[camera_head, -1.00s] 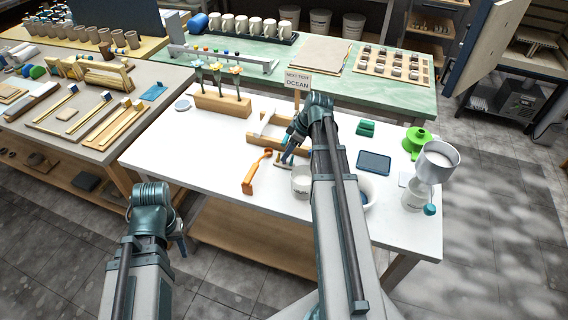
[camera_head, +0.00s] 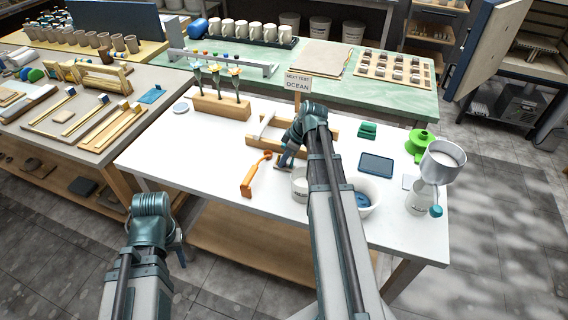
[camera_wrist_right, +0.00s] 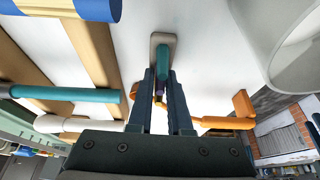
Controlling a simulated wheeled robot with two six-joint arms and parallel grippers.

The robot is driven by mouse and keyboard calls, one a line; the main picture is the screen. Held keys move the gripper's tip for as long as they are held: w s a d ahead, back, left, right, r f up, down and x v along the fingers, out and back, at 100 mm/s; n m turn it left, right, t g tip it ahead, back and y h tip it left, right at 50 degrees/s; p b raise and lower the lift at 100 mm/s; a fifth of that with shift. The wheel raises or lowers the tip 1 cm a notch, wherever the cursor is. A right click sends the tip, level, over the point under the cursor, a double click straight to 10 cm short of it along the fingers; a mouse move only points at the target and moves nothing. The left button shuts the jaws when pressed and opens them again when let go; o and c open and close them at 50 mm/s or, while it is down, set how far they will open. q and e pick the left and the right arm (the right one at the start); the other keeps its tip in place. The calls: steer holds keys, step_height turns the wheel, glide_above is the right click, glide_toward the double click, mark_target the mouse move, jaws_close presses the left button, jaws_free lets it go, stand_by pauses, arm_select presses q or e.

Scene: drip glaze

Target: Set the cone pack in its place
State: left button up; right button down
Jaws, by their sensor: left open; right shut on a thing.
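My right gripper (camera_head: 284,162) is low over the white table, just in front of a wooden frame (camera_head: 322,150). The fingers and arm hide most of the pack in the head view. I cannot tell whether the slab touches the table. My left gripper (camera_head: 180,252) is open and empty, off the table's front left edge.
An orange tool (camera_head: 255,174) lies left of the right gripper. A white cup (camera_head: 300,185), white bowl (camera_head: 371,190) and dark tablet (camera_head: 376,164) are to its right. A wooden block with flower-like tools (camera_head: 222,106) stands behind. The table's left front is clear.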

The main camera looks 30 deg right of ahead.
steer(key=shift+r, duration=0.15)
step_height(320, 180, up, 10)
steer(key=p, duration=1)
stand_by(0.5)
step_height(320, 180, down, 10)
steer(key=b, duration=0.9)
steer(key=shift+b, duration=0.4)
steer(key=shift+f, duration=0.25)
steer(key=c, duration=0.8)
jaws_free()
steer(key=shift+r, duration=0.1)
steer(key=shift+c, duration=0.2)
